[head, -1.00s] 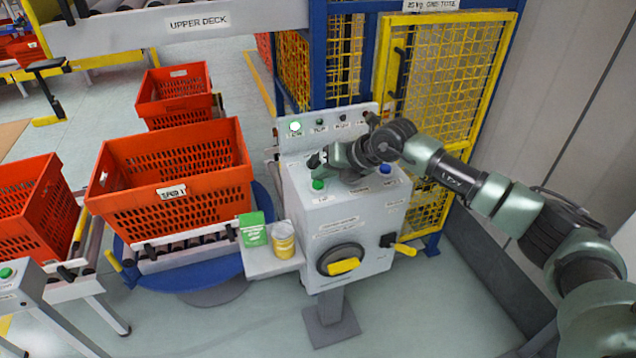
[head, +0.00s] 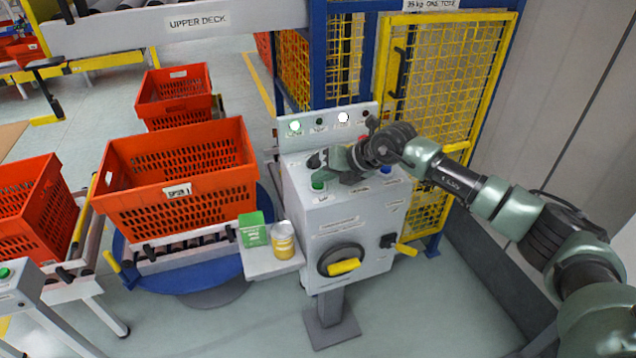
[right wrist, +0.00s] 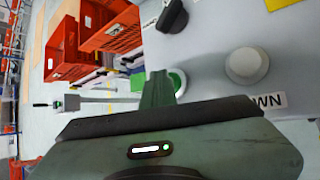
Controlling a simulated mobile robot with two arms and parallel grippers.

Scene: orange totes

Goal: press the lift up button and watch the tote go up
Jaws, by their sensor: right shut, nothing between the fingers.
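The grey control box (head: 340,222) has a green button (head: 318,185) on its sloped top; its small label is hard to read. An orange tote (head: 180,175) sits on rollers over the blue turntable. No tote is visible inside the yellow mesh cage (head: 445,85). My left gripper is not in view.
A lamp strip behind the box has a lit green lamp (head: 295,127) and a lit white lamp (head: 343,117). A green carton (head: 252,230) and a yellow tin (head: 283,240) stand on a side shelf. A blue button (head: 386,170) is right of the gripper.

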